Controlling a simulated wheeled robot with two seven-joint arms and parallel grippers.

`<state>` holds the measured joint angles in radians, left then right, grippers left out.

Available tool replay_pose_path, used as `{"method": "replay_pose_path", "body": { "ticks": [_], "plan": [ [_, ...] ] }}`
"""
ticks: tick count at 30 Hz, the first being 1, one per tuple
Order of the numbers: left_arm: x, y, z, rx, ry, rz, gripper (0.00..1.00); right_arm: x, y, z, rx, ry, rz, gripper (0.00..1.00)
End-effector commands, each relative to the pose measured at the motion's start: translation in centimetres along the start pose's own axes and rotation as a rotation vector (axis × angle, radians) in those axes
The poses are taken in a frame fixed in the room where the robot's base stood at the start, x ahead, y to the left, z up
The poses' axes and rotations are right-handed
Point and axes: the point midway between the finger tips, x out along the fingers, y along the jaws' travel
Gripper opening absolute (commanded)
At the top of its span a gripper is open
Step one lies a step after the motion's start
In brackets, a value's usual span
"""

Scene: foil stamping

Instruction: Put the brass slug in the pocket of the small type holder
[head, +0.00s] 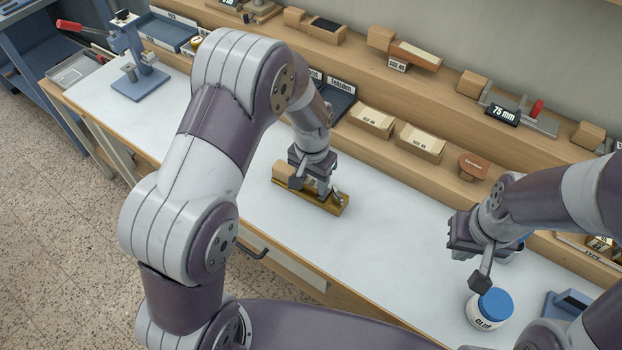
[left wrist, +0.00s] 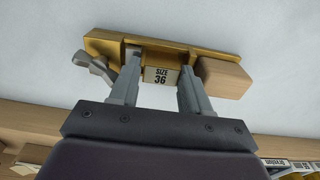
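The small type holder (head: 330,205) is a brass-coloured bar with a wooden handle (head: 282,175), lying on the white bench top. The left wrist view shows its brass bar (left wrist: 105,42), wooden handle (left wrist: 225,78), a grey lever and a "SIZE 36" label (left wrist: 160,75). My left gripper (head: 316,188) is down at the holder. Its fingers (left wrist: 160,82) stand apart on either side of the labelled brass block; I cannot tell whether they touch it. I cannot make out the slug separately, and the pocket is hidden. My right gripper (head: 482,284) hangs above the jar, its finger gap unclear.
A white jar with a blue lid (head: 491,308) stands below my right gripper. A blue stand with a red-handled lever (head: 138,80) is at the left end. Card boxes (head: 420,141), wooden blocks and a "75 mm" gauge (head: 503,112) sit on the rear shelves.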

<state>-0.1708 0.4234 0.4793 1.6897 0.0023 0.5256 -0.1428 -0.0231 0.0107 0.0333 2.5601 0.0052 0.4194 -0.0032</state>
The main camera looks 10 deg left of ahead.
Motion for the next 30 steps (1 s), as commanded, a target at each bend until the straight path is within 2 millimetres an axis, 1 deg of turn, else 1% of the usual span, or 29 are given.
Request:
{"method": "replay_pose_path", "body": {
  "ticks": [1, 7, 9, 11, 13, 18, 21, 24, 26, 28, 29, 30],
  "plan": [
    [1.6, 0.2, 1.4, -0.001, -0.041, 0.006, 0.67, 0.4, 0.0, 0.1, 0.0, 0.0, 0.0, 0.0],
    [1.7, 0.1, 1.3, -0.001, -0.04, 0.006, 0.67, 0.5, 0.0, 0.1, 0.0, 0.0, 0.0, 0.0],
    [1.2, 0.1, 1.3, -0.001, -0.039, 0.006, 0.67, 0.2, 0.0, 0.0, 0.0, 0.0, 0.0, 0.0],
    [0.3, 0.1, 1.3, -0.001, -0.039, 0.005, 0.67, -0.3, 0.0, 0.0, 0.0, 0.0, 0.0, 0.0],
    [-0.9, 0.1, 1.1, -0.001, -0.036, 0.005, 0.67, 0.1, 0.0, 0.0, 0.0, 0.0, 0.0, 0.0],
    [-6.1, 0.0, 0.7, -0.001, -0.027, 0.003, 0.67, 0.3, 0.0, 0.0, 0.0, 0.0, 0.0, 0.0],
    [-8.8, 0.0, 0.6, 0.0, -0.025, 0.003, 0.67, 0.3, 0.0, 0.0, 0.0, 0.0, 0.0, 0.0],
    [-10.7, 0.0, 0.5, 0.0, -0.024, 0.002, 0.67, 0.3, 0.0, 0.0, 0.0, 0.0, 0.0, 0.0],
    [-11.5, 0.0, 0.5, 0.0, -0.026, 0.003, 0.67, 0.3, 0.0, 0.0, 0.0, 0.0, 0.0, 0.0],
    [-12.0, -0.2, 1.1, -0.012, -0.023, 0.002, 0.67, 0.3, 0.0, 0.0, 0.0, 0.0, 0.0, 0.0],
    [-12.1, -0.3, 1.7, -0.025, -0.018, 0.001, 0.67, 0.3, 0.0, 0.0, 0.0, 0.0, 0.0, 0.0],
    [-12.0, -0.7, 3.0, -0.053, -0.009, 0.0, 0.67, 0.2, 0.0, 0.0, 0.0, 0.0, 0.0, 0.0]
  ]
}}
